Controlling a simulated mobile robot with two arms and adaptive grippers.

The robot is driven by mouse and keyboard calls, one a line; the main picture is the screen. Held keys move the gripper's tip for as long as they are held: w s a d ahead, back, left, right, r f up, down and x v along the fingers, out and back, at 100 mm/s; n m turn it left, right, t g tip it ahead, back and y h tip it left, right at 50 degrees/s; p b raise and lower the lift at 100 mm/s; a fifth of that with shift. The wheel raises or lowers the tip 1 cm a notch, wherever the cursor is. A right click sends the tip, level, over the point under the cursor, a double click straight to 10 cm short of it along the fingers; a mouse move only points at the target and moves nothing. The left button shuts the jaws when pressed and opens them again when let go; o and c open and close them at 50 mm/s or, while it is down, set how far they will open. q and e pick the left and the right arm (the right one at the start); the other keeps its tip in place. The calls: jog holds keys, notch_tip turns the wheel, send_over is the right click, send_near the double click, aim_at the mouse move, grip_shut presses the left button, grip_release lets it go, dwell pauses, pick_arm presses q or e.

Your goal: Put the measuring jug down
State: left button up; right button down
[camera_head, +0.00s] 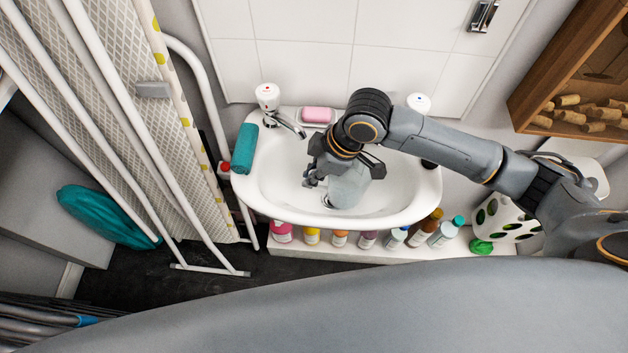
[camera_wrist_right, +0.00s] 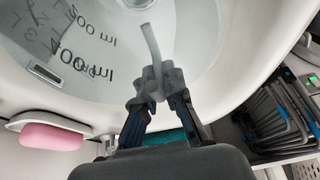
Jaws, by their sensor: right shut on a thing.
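The measuring jug (camera_head: 348,190) is clear and greyish, in or just over the bowl of the white washbasin (camera_head: 275,192). My right gripper (camera_head: 318,178) reaches in from the right and is shut on the jug's handle. In the right wrist view, the fingers (camera_wrist_right: 158,88) pinch the pale handle (camera_wrist_right: 152,48). The jug's wall (camera_wrist_right: 85,45) there carries printed ml marks. I cannot tell whether its base touches the basin. My arm and gripper hide part of the jug. My left gripper is not in view.
A pink soap (camera_head: 316,114) in its dish, a white-topped tap (camera_head: 268,98) and a teal cloth (camera_head: 245,148) are on the basin rim. Several bottles (camera_head: 395,238) line the shelf below. An ironing board (camera_head: 165,90) leans at left. A wooden shelf (camera_head: 535,85) hangs at upper right.

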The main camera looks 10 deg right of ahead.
notch_tip(320, 180, down, 2)
jog(key=shift+f, duration=0.4)
jog(key=shift+f, duration=0.15)
jog(key=c, duration=1.4)
grip_release()
jog(key=shift+c, duration=0.2)
jog(key=shift+d+r, duration=0.15)
jog(key=shift+r, duration=0.3)
jog(key=p+v, duration=0.1)
jog(key=v, duration=1)
jog(key=shift+r, duration=0.2)
